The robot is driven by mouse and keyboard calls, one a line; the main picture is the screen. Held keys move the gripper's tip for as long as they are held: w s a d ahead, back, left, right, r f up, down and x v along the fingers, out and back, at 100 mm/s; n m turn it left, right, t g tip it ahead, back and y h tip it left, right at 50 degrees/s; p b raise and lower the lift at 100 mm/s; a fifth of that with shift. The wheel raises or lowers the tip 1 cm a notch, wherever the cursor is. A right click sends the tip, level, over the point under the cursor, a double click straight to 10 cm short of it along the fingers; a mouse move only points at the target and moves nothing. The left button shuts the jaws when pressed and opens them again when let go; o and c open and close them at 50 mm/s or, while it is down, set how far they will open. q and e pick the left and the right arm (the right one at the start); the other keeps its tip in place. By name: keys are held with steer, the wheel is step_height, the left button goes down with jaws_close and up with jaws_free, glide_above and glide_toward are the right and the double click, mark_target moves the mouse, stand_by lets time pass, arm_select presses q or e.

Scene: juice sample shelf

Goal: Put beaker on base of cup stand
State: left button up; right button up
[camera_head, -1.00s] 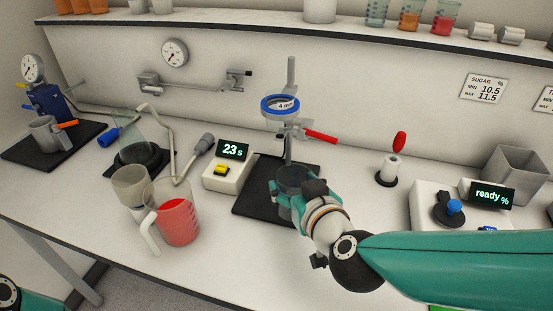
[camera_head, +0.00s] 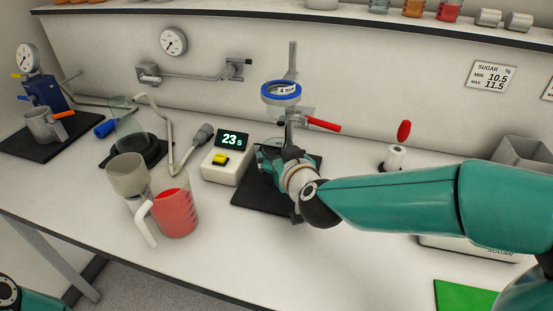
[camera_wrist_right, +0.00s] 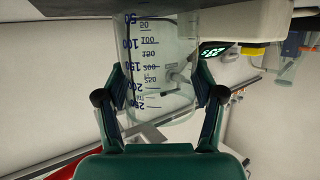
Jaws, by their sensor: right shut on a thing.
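The cup stand has a black base (camera_head: 250,195), a rod, a blue ring marked "4 mm" (camera_head: 281,92) and a red handle (camera_head: 322,124). My right gripper (camera_head: 275,158) is over the back part of the base, below the ring. It is shut on a clear beaker with dark blue volume marks (camera_wrist_right: 160,75), held between its two fingers in the right wrist view. The beaker looks empty and is mostly hidden by my gripper in the head view. I cannot tell whether its bottom touches the base. My left gripper is out of view.
A timer showing 23 s (camera_head: 229,157) stands just left of the base. Further left are a jug of red juice (camera_head: 175,210) and a grey cup (camera_head: 127,175). A white post with a red top (camera_head: 396,155) stands to the right.

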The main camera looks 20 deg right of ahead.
steer(key=shift+r, duration=0.1)
steer(key=shift+f, duration=0.2)
steer(key=o, duration=1.3)
steer(key=shift+r, duration=0.1)
steer(key=shift+r, duration=0.2)
steer(key=p+v, duration=0.3)
steer(key=v, duration=0.9)
steer(key=shift+f, duration=0.1)
